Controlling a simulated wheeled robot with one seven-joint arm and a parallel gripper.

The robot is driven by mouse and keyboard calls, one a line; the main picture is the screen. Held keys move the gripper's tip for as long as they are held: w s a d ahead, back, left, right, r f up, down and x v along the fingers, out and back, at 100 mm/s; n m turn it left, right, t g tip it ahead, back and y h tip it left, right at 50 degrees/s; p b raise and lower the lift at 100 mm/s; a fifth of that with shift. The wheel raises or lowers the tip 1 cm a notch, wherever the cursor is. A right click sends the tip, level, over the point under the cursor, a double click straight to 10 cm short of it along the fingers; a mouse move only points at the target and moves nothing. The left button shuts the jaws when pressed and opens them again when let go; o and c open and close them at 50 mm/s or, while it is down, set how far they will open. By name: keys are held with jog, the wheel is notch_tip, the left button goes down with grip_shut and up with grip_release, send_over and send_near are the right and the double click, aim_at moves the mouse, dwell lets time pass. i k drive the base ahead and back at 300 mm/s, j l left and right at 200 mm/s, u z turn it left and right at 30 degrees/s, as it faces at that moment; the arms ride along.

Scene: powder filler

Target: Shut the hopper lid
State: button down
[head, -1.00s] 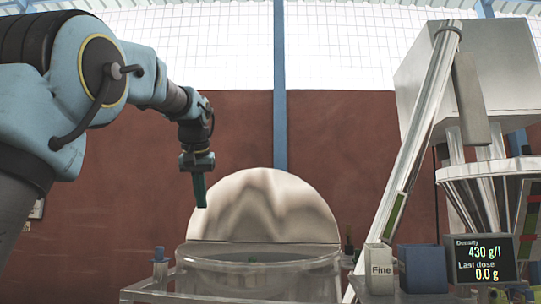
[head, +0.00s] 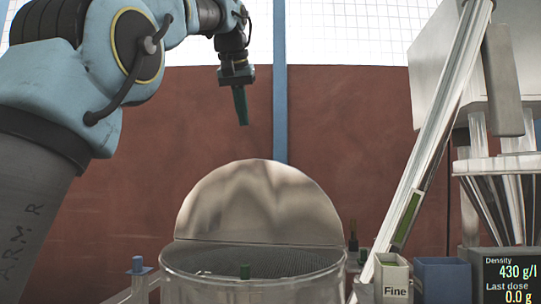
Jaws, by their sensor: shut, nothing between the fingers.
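The hopper lid (head: 258,203) is a rounded, shiny metal plate. It stands upright, open, at the back of the hopper. My gripper (head: 243,118) is shut and empty. In the picture it hangs above the lid's top edge, apart from it, pointing down; its exact depth relative to the lid is hard to tell.
A slanted metal tube (head: 425,155) rises to the right of the hopper. A "Fine" box (head: 393,280), a blue box (head: 442,277) and a display (head: 509,277) stand at the lower right. A blue-topped post (head: 137,266) stands left of the hopper.

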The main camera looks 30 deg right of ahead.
aim_at(255, 201)
jog(key=i+l, duration=0.8)
jog(key=l, duration=0.2)
